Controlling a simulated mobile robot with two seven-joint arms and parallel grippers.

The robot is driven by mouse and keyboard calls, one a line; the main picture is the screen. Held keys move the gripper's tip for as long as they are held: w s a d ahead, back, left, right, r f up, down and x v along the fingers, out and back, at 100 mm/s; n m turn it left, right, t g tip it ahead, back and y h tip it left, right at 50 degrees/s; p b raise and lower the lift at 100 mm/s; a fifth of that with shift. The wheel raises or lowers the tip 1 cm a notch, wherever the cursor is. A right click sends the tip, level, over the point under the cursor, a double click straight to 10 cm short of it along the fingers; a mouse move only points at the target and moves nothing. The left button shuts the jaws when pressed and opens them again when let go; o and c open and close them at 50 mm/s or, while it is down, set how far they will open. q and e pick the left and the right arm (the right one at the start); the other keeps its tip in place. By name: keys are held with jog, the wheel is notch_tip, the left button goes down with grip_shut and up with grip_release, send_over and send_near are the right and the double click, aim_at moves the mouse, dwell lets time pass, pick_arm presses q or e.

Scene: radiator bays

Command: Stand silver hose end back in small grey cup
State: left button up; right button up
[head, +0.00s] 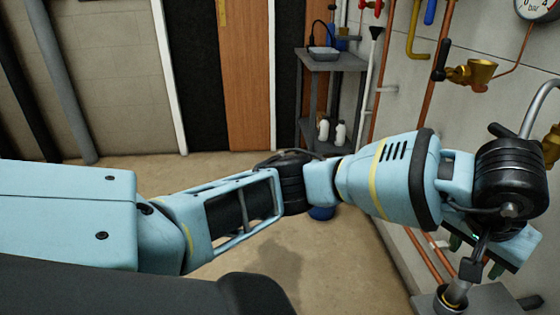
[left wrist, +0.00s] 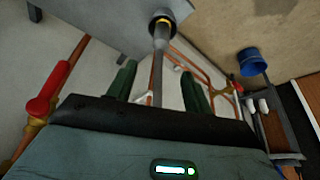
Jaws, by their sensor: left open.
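The silver hose end (head: 457,291) is at the lower right of the head view, pointing down with a slight tilt. Its lower tip is inside the small grey cup (head: 436,305), which shows a yellowish inner ring. In the left wrist view the hose end (left wrist: 161,38) reaches into the cup (left wrist: 163,14) at the top. My left gripper (head: 476,256) is open above the cup, with its green fingers on either side of the hose. The wrist view shows the fingers (left wrist: 158,72) apart, with gaps beside the hose. My right gripper is not in view.
The cup stands on a grey ledge (head: 490,298) close to the wall pipes. Copper pipes and a brass valve (head: 475,72) line the right wall. A grey shelf stand (head: 332,60) with white bottles (head: 340,133) is behind, and a blue bucket (head: 321,213) is on the floor.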

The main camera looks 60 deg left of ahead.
pick_arm(q)
jog(key=s+d+f+n+g+h, duration=0.3)
jog(key=s+d+f+g+h, duration=0.2)
jog(key=s+d+f+h, duration=0.6)
jog(key=s+d+r+n+t+h, duration=0.25)
jog(key=s+d+n+h, duration=0.65)
jog(key=n, duration=0.8)
jog(key=s+a+f+m+t+y, duration=0.2)
jog(key=a+f+m+t+y, duration=0.55)
jog(key=m, duration=1.05)
jog(key=s+a+f+m+t+y, duration=0.2)
jog(key=a+f+m+t+y, duration=0.55)
jog(key=m, duration=1.05)
jog(key=s+a+f+n+g+y, duration=0.1)
jog(key=s+a+f+n+g, duration=0.1)
jog(key=s, duration=0.6)
jog(key=s+a+f+n+g, duration=0.3)
jog(key=s+f+n+g, duration=0.2)
jog(key=s+f+n, duration=0.1)
jog(key=s+a+f+n+g+y, duration=0.1)
jog(key=s+a+f+n+g, duration=0.2)
jog(key=s+f, duration=0.3)
jog(key=s+n+g, duration=0.1)
jog(key=s, duration=0.3)
jog(key=shift+a+n+y, duration=0.15)
jog(key=shift+n+y, duration=0.15)
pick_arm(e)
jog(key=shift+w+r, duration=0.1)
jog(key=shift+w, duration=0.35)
